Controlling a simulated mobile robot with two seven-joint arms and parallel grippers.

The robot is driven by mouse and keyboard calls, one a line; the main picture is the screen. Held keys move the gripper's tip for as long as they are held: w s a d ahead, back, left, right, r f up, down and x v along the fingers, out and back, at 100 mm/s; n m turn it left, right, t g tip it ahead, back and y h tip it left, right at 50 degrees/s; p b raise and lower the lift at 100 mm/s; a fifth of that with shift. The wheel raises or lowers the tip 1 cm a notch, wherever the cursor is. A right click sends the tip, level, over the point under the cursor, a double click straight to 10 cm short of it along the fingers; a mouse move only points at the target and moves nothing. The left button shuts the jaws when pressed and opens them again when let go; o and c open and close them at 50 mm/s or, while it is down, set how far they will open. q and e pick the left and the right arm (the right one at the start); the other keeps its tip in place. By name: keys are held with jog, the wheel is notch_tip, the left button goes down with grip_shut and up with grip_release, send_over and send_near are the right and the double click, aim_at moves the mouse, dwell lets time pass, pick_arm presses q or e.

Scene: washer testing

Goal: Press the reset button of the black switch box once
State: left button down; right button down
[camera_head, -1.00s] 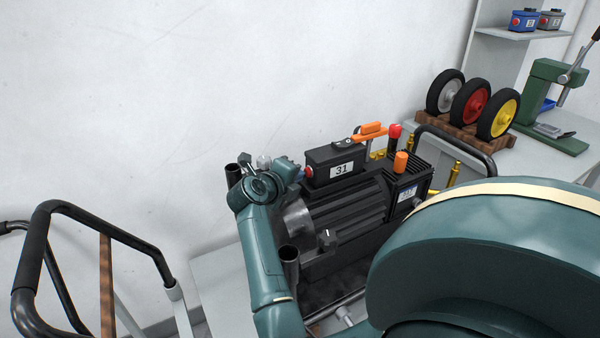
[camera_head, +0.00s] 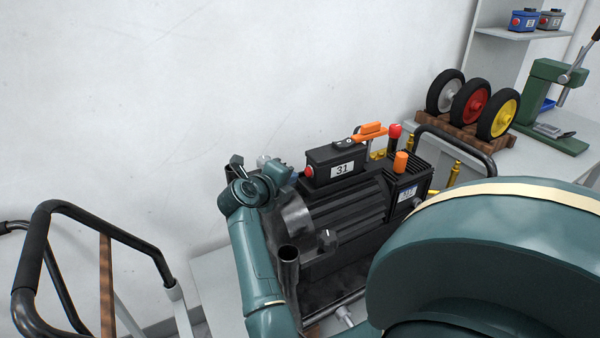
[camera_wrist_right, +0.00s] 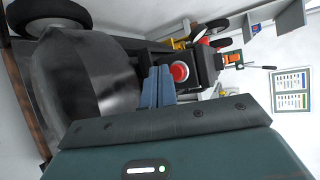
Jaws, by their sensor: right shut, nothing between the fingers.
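The black switch box (camera_head: 335,160) with a "31" label sits on top of a dark ribbed motor (camera_head: 345,215). Its red button (camera_head: 309,172) is on the left end; in the right wrist view the red button (camera_wrist_right: 180,72) shows with a pale ring around it. My right gripper (camera_head: 286,170) is to the left of the button, with a small gap between them. Its blue fingers (camera_wrist_right: 158,86) are shut and empty, just left of and below the button in the wrist view. My left gripper is not in view.
An orange-handled part (camera_head: 371,130), a red knob (camera_head: 394,131) and an orange cap (camera_head: 400,161) stand behind and right of the box. A black tubular handle (camera_head: 455,134) rises at the right. Three wheels (camera_head: 470,102) stand on a wooden rack. A white wall lies behind.

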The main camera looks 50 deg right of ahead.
jog(key=shift+a, duration=0.15)
jog(key=a, duration=0.1)
jog(key=w+a, duration=0.1)
jog(key=a, duration=0.2)
jog(key=shift+w+a+f+b, duration=0.1)
jog(key=shift+w+a+b, duration=0.15)
jog(key=shift+a+b, duration=0.05)
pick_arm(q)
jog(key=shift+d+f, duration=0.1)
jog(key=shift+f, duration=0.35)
pick_arm(e)
jog(key=shift+w+a, duration=0.2)
jog(key=shift+a, duration=0.35)
